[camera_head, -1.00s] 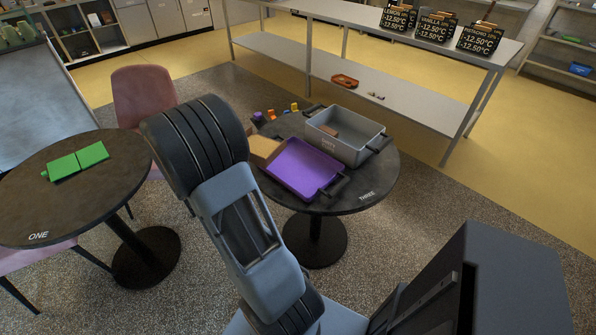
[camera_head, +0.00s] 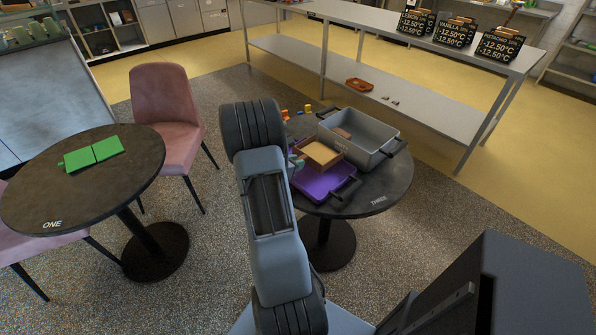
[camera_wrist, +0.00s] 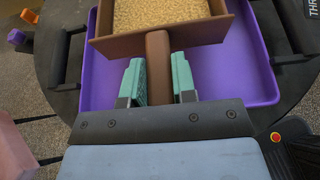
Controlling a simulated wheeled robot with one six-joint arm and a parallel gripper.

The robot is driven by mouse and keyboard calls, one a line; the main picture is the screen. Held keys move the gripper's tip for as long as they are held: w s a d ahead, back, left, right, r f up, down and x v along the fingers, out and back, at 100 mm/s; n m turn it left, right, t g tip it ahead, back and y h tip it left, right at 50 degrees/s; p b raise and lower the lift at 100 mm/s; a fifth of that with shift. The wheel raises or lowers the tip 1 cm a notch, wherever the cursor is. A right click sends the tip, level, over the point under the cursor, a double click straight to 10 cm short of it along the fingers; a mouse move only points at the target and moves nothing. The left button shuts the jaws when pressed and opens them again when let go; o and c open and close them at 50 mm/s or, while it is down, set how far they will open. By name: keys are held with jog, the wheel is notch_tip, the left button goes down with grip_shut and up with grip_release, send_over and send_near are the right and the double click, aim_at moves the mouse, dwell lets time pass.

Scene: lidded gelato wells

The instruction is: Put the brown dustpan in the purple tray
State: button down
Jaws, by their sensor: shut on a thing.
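The brown dustpan (camera_wrist: 158,50) has a short handle and a pan filled with yellowish grains. My gripper (camera_wrist: 158,80) is shut on the handle, one teal finger on each side. In the head view the dustpan (camera_head: 308,159) is over the back part of the purple tray (camera_head: 322,185). In the wrist view the tray (camera_wrist: 262,80) shows on both sides of the pan. I cannot tell whether the dustpan touches the tray floor. My arm hides part of the tray's left side in the head view.
A grey bin (camera_head: 365,146) holding a brownish block stands right behind the tray on round table THREE (camera_head: 385,196). Small orange and purple objects (camera_head: 296,113) lie at the table's back left.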

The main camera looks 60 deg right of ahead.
jog(key=shift+s+d+f, duration=0.1)
jog(key=shift+d+f, duration=0.2)
jog(key=shift+f, duration=0.1)
jog(key=shift+d+f, duration=0.2)
jog(key=shift+f, duration=1.55)
jog(key=c, duration=0.9)
grip_release()
jog(key=shift+a, duration=0.1)
